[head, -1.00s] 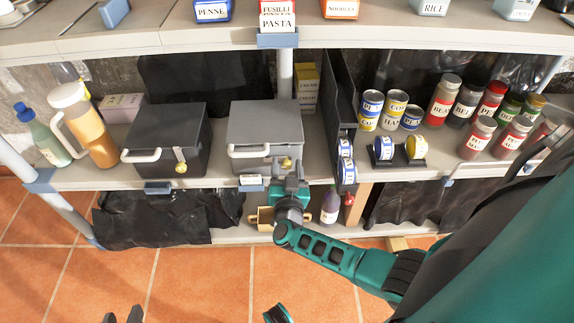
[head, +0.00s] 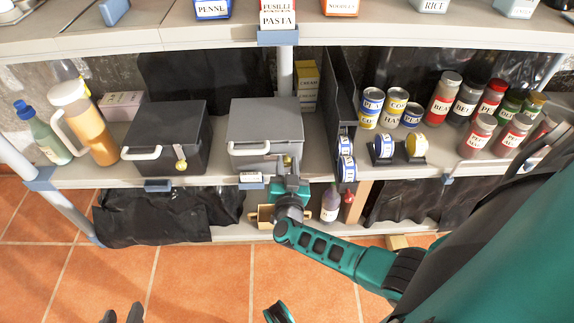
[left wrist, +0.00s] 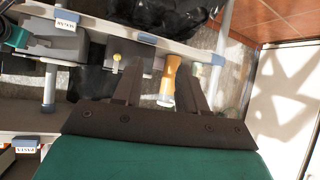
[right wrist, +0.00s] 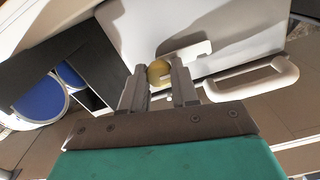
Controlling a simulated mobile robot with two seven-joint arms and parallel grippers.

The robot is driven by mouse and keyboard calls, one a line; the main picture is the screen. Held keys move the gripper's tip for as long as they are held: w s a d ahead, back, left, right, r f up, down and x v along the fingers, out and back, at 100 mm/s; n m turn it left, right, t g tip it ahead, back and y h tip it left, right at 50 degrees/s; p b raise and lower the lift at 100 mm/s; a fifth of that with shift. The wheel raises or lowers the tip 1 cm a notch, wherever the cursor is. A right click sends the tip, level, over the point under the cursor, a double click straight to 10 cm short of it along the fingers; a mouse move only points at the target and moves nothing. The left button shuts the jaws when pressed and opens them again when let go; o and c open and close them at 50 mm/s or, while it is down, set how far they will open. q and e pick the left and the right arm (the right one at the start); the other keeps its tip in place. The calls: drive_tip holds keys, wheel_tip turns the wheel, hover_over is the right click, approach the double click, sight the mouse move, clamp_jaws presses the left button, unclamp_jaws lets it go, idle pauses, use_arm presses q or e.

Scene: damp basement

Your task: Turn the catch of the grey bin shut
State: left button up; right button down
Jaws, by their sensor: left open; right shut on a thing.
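The grey bin (head: 265,122), with its lid down, stands on the middle shelf and has a white handle (head: 250,150) on its front. Its catch is a pale plate (right wrist: 192,52) with a round brass knob (right wrist: 158,73); in the right wrist view the plate runs from the knob toward the upper right, lying sideways. My right gripper (right wrist: 158,84) is shut on the knob, a finger on each side. In the head view my right gripper (head: 288,172) covers most of the catch. My left gripper (head: 123,314) is open and empty, low over the floor; it also shows in the left wrist view (left wrist: 155,66).
A black bin (head: 168,135) with its own hanging catch stands to the left. A dark upright divider (head: 340,105), cans (head: 395,105) and jars (head: 462,100) are to the right. A wooden box (head: 264,217) sits on the shelf below my right gripper. The floor at left is clear.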

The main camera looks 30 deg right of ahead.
drive_tip(key=m+b, duration=0.1)
drive_tip(key=m, duration=0.2)
drive_tip(key=shift+f+m, duration=0.1)
drive_tip(key=shift+m, duration=0.3)
drive_tip(key=m+b, duration=0.1)
drive_tip(key=m, duration=0.3)
drive_tip(key=shift+m+b, duration=0.45)
drive_tip(key=shift+m, duration=0.65)
drive_tip(key=m+b, duration=0.1)
drive_tip(key=m, duration=0.1)
drive_tip(key=shift+f+m, duration=0.1)
drive_tip(key=shift+m, duration=0.3)
drive_tip(key=shift+m+b, duration=0.5)
drive_tip(key=shift+m, duration=0.7)
drive_tip(key=shift+m+b, duration=0.3)
drive_tip(key=shift+m, duration=0.6)
use_arm(q)
drive_tip(key=f, duration=0.1)
drive_tip(key=d+f, duration=0.1)
drive_tip(key=f, duration=0.1)
drive_tip(key=shift+w+d, duration=0.3)
use_arm(e)
drive_tip(key=shift+m, duration=0.3)
use_arm(q)
drive_tip(key=shift+r+h, duration=0.15)
drive_tip(key=shift+h, duration=0.15)
